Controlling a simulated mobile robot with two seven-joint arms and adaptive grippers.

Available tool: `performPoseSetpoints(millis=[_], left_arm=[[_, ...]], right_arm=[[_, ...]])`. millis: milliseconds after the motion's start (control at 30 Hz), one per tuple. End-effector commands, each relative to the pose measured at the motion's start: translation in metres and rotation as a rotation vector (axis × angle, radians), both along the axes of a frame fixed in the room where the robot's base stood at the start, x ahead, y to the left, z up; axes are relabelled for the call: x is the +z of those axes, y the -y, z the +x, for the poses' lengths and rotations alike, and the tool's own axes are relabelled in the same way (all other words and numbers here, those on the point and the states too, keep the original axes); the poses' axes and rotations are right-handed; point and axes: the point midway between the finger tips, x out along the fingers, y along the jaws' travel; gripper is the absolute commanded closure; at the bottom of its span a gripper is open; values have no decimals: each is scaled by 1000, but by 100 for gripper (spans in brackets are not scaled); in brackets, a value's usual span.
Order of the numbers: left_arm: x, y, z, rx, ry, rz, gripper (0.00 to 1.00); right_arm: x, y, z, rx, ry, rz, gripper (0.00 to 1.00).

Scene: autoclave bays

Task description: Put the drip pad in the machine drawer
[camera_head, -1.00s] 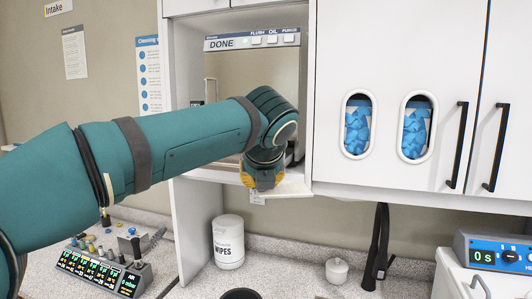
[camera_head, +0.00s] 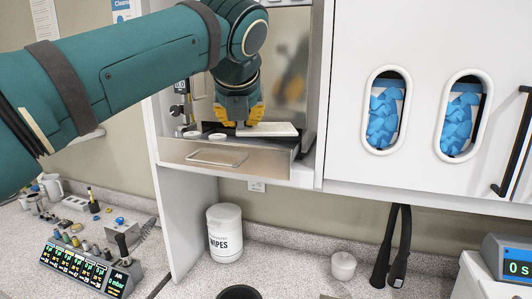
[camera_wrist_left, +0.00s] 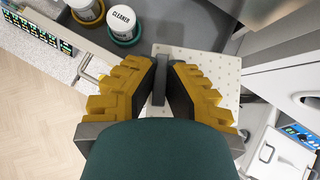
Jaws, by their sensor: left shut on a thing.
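The drip pad is a thin white slab (camera_head: 268,129) in the head view. In the left wrist view it is a perforated white plate (camera_wrist_left: 218,68) with a grey upright tab (camera_wrist_left: 160,78). My left gripper (camera_head: 240,120) points down and is shut on this tab; its yellow fingers also show in the left wrist view (camera_wrist_left: 159,85). The machine drawer (camera_head: 180,151) stands open, with a metal front and bar handle. The pad is over the drawer's right part; I cannot tell whether it touches the drawer. My right gripper is not in view.
A small white round piece (camera_head: 218,136) is by the drawer's left part. Below stand a wipes canister (camera_head: 225,238), a white jar (camera_head: 343,266) and a control panel (camera_head: 85,262). White cabinet doors (camera_head: 425,60) close off the right side.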

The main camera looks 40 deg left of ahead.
Motion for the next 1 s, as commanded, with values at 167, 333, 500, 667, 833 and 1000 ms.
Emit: performPoseSetpoints(millis=[167, 333, 500, 667, 833, 1000], left_arm=[[-7, -8, 10, 2, -3, -1, 100], [-25, -30, 37, 2, -4, -1, 100], [-42, -51, 62, 2, -2, -1, 100], [-50, -61, 75, 0, 0, 0, 100], [-55, -66, 82, 1, 0, 1, 100], [-66, -80, 98, 1, -2, 0, 100]], right_arm=[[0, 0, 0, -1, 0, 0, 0], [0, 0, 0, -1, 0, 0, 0], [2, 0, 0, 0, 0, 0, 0], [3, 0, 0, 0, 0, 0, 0], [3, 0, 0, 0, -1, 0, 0], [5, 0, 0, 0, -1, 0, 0]])
